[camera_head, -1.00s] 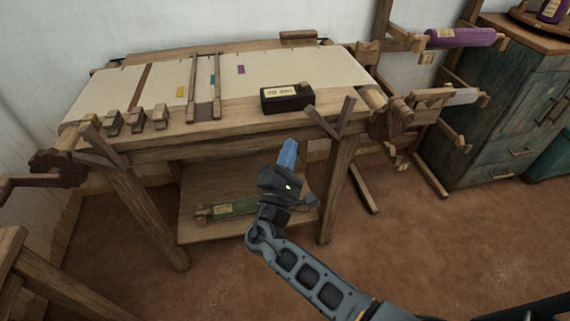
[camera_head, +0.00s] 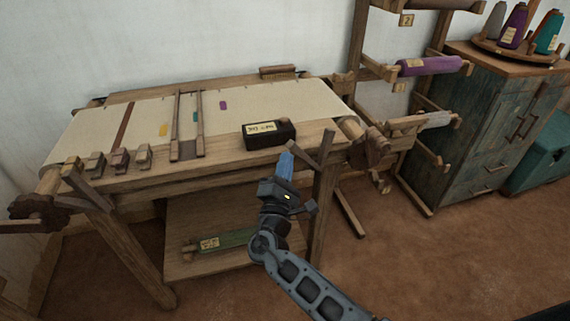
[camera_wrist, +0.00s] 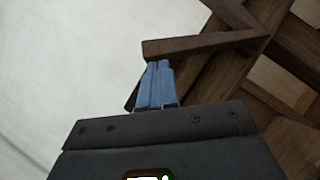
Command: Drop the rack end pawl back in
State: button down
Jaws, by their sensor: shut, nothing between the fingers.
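The loom (camera_head: 215,172) has a toothed wooden wheel (camera_head: 370,149) at its right end, the end nearer the rack. A wooden pawl-like lever (camera_head: 322,151) slants up beside the right front leg, left of that wheel. I cannot tell whether it touches the teeth. My gripper (camera_head: 285,164), with blue fingers, is shut and empty, in front of the loom and just left of this lever in the head view. In the wrist view, the closed fingertips (camera_wrist: 158,66) appear close below a dark wooden bar (camera_wrist: 195,45), likely the same lever. Contact cannot be told.
A black labelled box (camera_head: 269,134) sits on the loom's front board. A green roll (camera_head: 226,240) lies on the shelf below. The rack (camera_head: 357,45) with a purple roll (camera_head: 430,66) and a cabinet (camera_head: 480,135) stand right. Open floor lies in front.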

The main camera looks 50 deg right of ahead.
jog(key=shift+s+d+r+m, duration=0.1)
jog(key=shift+d+r+m, duration=0.05)
jog(key=shift+r+m, duration=0.2)
jog(key=shift+g, duration=0.3)
jog(key=shift+s+d+r+m+g+y+p, duration=0.15)
jog(key=shift+s+d+r+m+g+p, duration=0.1)
jog(key=shift+r+m+p, duration=0.25)
jog(key=shift+s+d+r+m+g+y+p, duration=0.1)
jog(key=shift+d+r+m+g+y+p, duration=0.15)
jog(key=shift+m, duration=0.3)
jog(key=s+d+r+m+g+y+p, duration=0.2)
jog(key=s+d+r+m+p, duration=0.1)
jog(key=d+m, duration=0.3)
jog(key=shift+s+d+r+m+y+p, duration=0.25)
jog(key=shift+s+r+m+y+p, duration=0.05)
jog(key=shift+s, duration=0.4)
jog(key=shift+d+g, duration=0.1)
jog(key=shift+g, duration=0.3)
